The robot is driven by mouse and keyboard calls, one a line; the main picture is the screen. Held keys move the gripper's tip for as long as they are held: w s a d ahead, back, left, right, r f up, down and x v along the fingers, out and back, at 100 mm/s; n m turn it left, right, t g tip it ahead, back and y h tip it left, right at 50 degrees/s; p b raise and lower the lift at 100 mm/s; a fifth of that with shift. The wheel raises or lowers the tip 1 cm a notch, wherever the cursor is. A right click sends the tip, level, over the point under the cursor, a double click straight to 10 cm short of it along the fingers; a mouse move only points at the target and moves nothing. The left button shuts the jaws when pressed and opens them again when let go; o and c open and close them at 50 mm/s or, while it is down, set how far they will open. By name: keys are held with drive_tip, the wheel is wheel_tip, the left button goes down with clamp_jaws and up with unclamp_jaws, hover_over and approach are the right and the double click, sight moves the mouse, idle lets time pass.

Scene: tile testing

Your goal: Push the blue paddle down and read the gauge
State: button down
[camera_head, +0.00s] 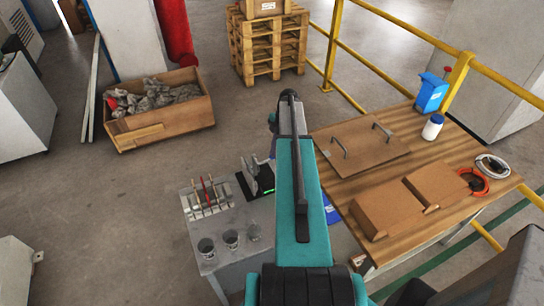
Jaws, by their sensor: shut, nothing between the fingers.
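My teal arm (298,190) reaches forward through the middle of the view and covers what lies behind it. My gripper and its fingertips do not show; only a small dark teal part pokes out left of the arm's far end. A grey tilted device (254,179) with a small green light stands on a black base at the right of a grey bench, just left of my arm. No blue paddle and no gauge can be made out for certain; the arm may hide them.
The grey bench (232,265) also holds several upright tools in a rack (206,196) and several clear cups. A wooden table (455,214) at right bears cardboard boxes, a handled board (362,147), a blue container (431,93) and cables. A yellow railing (387,68) runs behind.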

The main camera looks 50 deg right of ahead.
drive_tip(key=shift+d+b+x, duration=0.2)
drive_tip(key=shift+b+x, duration=0.3)
drive_tip(key=shift+x, duration=0.35)
drive_tip(key=shift+d+b+x, duration=0.2)
drive_tip(key=shift+b+x, duration=0.3)
drive_tip(key=shift+x, duration=0.35)
drive_tip(key=d, duration=0.1)
drive_tip(key=s+d+r, duration=0.1)
drive_tip(key=shift+d, duration=0.4)
drive_tip(key=b+v, duration=0.3)
drive_tip(key=v, duration=1)
drive_tip(key=shift+d+r, duration=0.15)
drive_tip(key=shift+r, duration=0.2)
drive_tip(key=shift+s, duration=0.1)
